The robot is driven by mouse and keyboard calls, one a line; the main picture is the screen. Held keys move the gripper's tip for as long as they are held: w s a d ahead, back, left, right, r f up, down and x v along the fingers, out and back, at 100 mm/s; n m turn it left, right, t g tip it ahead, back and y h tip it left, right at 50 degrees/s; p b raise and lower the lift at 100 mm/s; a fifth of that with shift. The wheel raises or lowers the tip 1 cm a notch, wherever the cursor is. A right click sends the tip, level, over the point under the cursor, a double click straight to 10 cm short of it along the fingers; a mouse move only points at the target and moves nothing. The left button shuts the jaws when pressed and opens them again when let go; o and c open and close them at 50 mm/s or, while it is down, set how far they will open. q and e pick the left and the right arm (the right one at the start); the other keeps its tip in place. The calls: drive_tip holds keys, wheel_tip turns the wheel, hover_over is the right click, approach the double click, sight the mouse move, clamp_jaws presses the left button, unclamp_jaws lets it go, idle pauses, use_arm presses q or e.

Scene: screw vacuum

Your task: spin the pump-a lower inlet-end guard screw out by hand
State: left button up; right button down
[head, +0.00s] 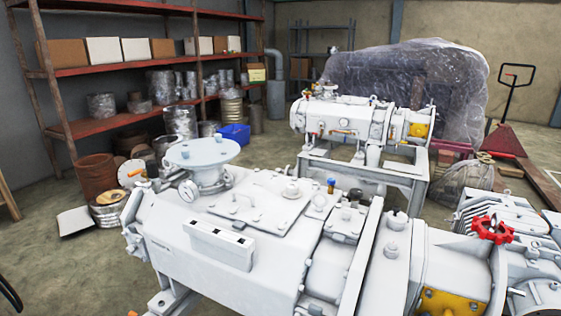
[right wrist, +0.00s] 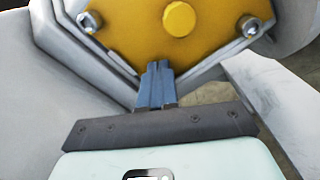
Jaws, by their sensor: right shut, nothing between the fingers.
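In the right wrist view, a yellow guard plate (right wrist: 140,38) fills the top, with a round yellow boss (right wrist: 179,18) at its middle. A silver socket-head screw (right wrist: 90,20) sits at its left corner and another (right wrist: 248,26) at its right. I cannot tell whether either is the lower inlet-end screw. My right gripper (right wrist: 158,68) is shut and empty. Its narrow blue-grey fingertips overlap the plate's lower edge, between the two screws. They hide that edge, and contact is unclear. In the head view, a yellow guard (head: 452,303) shows on the near pump (head: 205,262). My left gripper is not in view.
A second pump (head: 345,118) with a yellow guard stands on a frame behind. A red handwheel (head: 492,230) sits at the near right. Shelves (head: 110,65) line the left wall, and a pallet jack (head: 506,140) stands at right.

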drive_tip(key=shift+a+f, duration=0.15)
drive_tip(key=shift+f, duration=0.05)
idle(0.6)
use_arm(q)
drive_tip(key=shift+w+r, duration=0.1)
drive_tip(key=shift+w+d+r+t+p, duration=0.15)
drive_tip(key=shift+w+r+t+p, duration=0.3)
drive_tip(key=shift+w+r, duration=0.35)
use_arm(e)
drive_tip(key=shift+w+a, duration=0.1)
drive_tip(key=shift+a, duration=0.15)
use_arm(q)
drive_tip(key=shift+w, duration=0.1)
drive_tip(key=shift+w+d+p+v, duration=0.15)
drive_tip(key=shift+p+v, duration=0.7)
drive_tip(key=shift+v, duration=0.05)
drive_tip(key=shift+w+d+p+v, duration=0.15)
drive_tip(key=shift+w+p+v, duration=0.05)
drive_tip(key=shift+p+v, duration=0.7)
use_arm(e)
drive_tip(key=r+v, duration=0.1)
drive_tip(key=v, duration=0.5)
drive_tip(key=shift+d, duration=0.35)
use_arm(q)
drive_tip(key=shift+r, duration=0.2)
use_arm(e)
drive_tip(key=shift+r, duration=0.1)
